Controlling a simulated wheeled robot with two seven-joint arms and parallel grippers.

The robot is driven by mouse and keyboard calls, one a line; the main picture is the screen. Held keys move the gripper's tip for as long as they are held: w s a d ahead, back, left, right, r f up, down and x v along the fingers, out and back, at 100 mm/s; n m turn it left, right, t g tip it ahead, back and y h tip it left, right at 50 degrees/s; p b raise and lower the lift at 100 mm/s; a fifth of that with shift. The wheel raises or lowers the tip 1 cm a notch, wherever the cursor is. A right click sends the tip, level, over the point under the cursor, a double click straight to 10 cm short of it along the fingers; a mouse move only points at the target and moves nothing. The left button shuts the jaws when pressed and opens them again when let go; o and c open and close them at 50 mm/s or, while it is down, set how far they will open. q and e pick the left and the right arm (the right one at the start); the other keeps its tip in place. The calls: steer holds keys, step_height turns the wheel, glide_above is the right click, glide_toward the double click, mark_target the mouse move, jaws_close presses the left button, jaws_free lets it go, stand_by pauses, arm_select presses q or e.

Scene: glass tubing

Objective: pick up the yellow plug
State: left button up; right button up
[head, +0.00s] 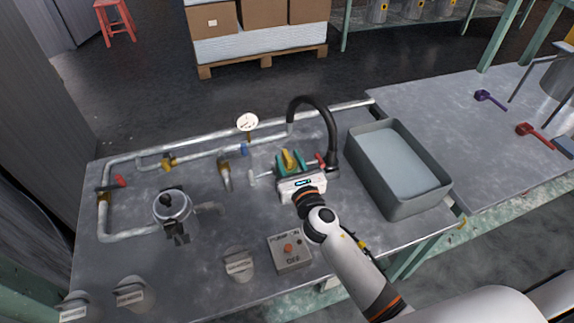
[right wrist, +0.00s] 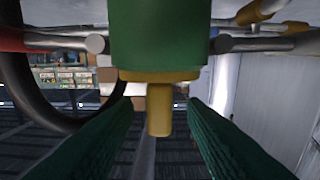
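The yellow plug (head: 289,159) shows at my right gripper (head: 291,164), near the middle of the bench in the head view. The gripper's teal fingers stand on either side of it. In the right wrist view, a yellow stub and collar (right wrist: 160,118) hang below a green cylinder (right wrist: 160,35), in line with the gap between the fingers. My right gripper (right wrist: 158,110) is open there, with clear space between each finger and the stub. I cannot tell how deep the plug sits between them. My left gripper is not in view.
A grey water basin (head: 412,204) stands right of the gripper. A black hose (head: 331,125) arches close behind it. Metal pipes with a gauge (head: 247,122) run along the back and left. A switch box (head: 289,252) sits in front. The right-hand table holds purple and red tools.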

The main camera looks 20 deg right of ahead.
mark_target(284, 151)
steer(key=w, duration=0.4)
steer(key=shift+a+f, duration=0.1)
steer(key=shift+f, duration=0.1)
jaws_close()
